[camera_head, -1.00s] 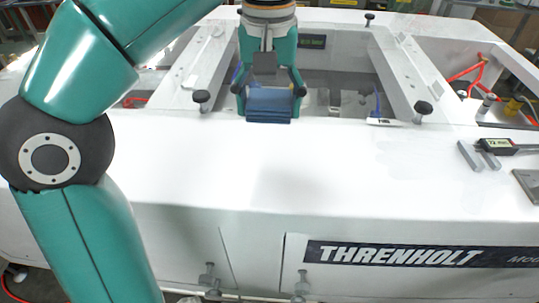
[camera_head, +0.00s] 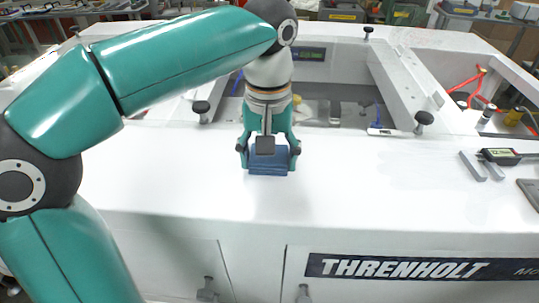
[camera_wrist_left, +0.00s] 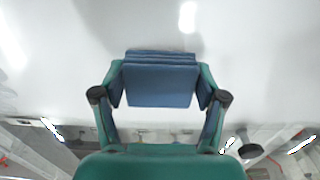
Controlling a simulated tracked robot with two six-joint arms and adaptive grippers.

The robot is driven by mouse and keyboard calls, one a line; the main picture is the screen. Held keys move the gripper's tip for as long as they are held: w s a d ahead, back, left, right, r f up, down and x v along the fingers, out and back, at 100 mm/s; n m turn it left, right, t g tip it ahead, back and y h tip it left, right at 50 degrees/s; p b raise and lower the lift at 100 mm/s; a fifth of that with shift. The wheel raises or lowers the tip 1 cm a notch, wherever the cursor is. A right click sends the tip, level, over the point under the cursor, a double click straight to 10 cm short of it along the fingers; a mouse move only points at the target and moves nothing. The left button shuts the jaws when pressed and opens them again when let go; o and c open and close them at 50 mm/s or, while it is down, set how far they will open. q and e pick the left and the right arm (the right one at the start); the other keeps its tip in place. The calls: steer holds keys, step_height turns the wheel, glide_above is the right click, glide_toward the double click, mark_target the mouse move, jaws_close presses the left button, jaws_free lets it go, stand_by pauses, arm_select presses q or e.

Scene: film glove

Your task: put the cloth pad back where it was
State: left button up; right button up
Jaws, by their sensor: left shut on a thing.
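The cloth pad (camera_head: 268,168) is a folded blue pad in several layers. My left gripper (camera_head: 268,155) is shut on it, with a finger at each side. The pad is over the white front surface of the machine (camera_head: 390,185), in front of the rectangular opening. In the left wrist view the pad (camera_wrist_left: 160,80) sits between the two fingers (camera_wrist_left: 160,95), with white surface behind it. I cannot tell whether the pad touches the surface. My right gripper is not in view.
Black knobs (camera_head: 201,107) stand by the opening, another (camera_head: 424,118) at its right. A digital caliper (camera_head: 500,156) and grey metal blocks (camera_head: 473,166) lie at the right. The white surface around the pad is clear.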

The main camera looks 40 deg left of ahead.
arm_select(q)
steer(key=shift+f, duration=0.35)
steer(key=o, duration=1.1)
steer(key=shift+b, duration=0.3)
steer(key=r, duration=0.6)
steer(key=shift+w+a+r+p, duration=0.1)
steer(key=shift+a+r+p, duration=0.05)
steer(key=shift+a+p, duration=0.15)
steer(key=shift+r+p, duration=3.1)
steer(key=shift+r, duration=2.35)
steer(key=shift+f, duration=0.1)
